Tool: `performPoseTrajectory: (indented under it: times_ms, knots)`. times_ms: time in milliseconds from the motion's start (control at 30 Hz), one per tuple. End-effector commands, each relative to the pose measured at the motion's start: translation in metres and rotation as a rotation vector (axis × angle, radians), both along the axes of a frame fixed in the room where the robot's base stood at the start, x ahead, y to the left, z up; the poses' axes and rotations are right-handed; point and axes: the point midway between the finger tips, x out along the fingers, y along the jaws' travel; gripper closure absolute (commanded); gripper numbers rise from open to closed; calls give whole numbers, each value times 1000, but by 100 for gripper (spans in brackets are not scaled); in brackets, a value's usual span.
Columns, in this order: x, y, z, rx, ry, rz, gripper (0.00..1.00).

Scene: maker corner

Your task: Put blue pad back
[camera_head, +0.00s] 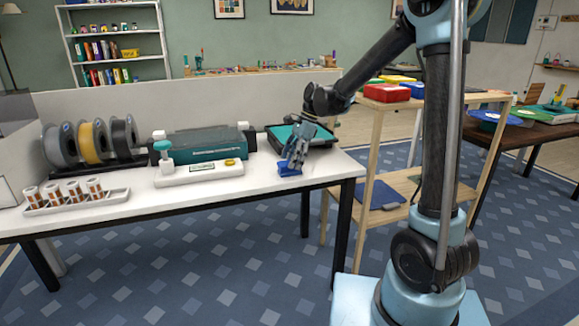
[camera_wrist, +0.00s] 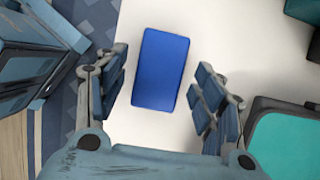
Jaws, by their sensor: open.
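The blue pad (camera_head: 289,169) lies flat near the right end of the white workbench (camera_head: 210,203), close to its front edge. In the wrist view the blue pad (camera_wrist: 160,68) is a plain rectangle on the white top, between the spread fingers. My gripper (camera_head: 292,158) points down right over the pad, with its fingers open on either side of it. The wrist view shows my gripper (camera_wrist: 158,82) empty, with a finger to the left and right of the pad. I cannot tell how high the fingertips are above the bench.
A black tray with a teal lining (camera_head: 318,137) lies just behind the pad. A white scale (camera_head: 199,172), a teal machine (camera_head: 195,147), spools and a rack of cups stand further left. A wooden shelf unit (camera_head: 370,135) with red and blue boxes stands right of the bench.

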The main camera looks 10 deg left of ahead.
Motion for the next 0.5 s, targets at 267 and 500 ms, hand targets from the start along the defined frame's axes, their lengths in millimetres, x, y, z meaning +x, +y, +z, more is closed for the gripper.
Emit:
performPoseTrajectory:
  times_ms: [267,500]
  knots:
    - [11,-19,50,0,0,-2,38]
    - [17,-28,78,0,0,-1,38]
